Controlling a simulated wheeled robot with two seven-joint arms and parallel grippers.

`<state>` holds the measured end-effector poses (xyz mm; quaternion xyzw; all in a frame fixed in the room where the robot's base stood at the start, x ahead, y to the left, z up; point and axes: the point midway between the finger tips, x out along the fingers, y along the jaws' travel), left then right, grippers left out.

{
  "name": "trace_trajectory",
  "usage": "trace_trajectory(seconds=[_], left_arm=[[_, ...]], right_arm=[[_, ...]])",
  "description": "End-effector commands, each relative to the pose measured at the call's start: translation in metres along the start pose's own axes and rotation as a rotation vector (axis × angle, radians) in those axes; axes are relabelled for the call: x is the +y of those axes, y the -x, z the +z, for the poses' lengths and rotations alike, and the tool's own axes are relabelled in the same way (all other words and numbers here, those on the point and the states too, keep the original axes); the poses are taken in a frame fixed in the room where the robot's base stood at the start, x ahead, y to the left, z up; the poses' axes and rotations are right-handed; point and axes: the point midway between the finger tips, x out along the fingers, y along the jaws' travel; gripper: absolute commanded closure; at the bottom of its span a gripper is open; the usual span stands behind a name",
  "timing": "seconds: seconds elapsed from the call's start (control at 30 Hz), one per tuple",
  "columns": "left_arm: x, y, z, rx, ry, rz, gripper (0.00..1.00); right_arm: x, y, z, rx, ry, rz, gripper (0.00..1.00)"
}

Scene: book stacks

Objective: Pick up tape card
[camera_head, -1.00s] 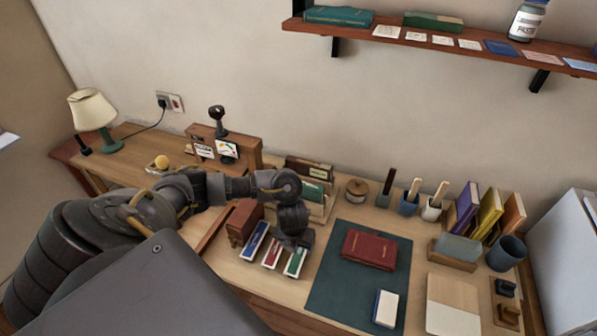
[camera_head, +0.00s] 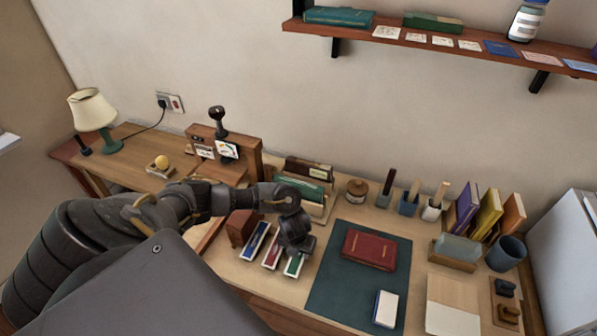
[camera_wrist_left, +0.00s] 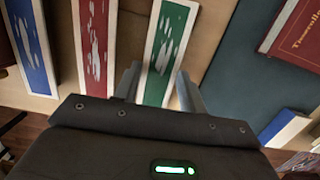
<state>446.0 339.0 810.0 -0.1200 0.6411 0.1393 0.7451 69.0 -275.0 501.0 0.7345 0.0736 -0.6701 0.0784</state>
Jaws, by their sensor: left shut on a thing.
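Three long cards with white borders lie side by side on the desk: a blue card (camera_head: 256,240), a red card (camera_head: 274,250) and a green card (camera_head: 294,266). In the left wrist view the blue card (camera_wrist_left: 29,45), red card (camera_wrist_left: 95,45) and green card (camera_wrist_left: 167,45) show pale, worn patches. My left gripper (camera_head: 296,252) points down over the near-right card. In the wrist view its two fingers (camera_wrist_left: 160,88) are on either side of the green card's near end, shut on it. The gripper hides part of that card in the head view. My right gripper is not in view.
A dark green mat (camera_head: 335,290) with a red book (camera_head: 370,249) and a small blue-and-white block (camera_head: 386,309) lies just right of the gripper. A reddish-brown box (camera_head: 241,226) stands left of the cards. A file rack (camera_head: 314,208) stands behind.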

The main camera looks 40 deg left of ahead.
Motion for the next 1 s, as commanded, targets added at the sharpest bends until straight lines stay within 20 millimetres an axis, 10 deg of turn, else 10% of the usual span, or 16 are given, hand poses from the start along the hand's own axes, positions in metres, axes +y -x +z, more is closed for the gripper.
trace_trajectory(seconds=[0.57, 1.0], left_arm=[[-0.001, 0.013, 0.003, -0.002, 0.0, -0.002, 0.8], [-0.003, 0.114, -0.048, -0.002, -0.011, -0.001, 0.8]], right_arm=[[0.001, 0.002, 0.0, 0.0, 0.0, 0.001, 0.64], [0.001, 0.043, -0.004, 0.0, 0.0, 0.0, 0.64]])
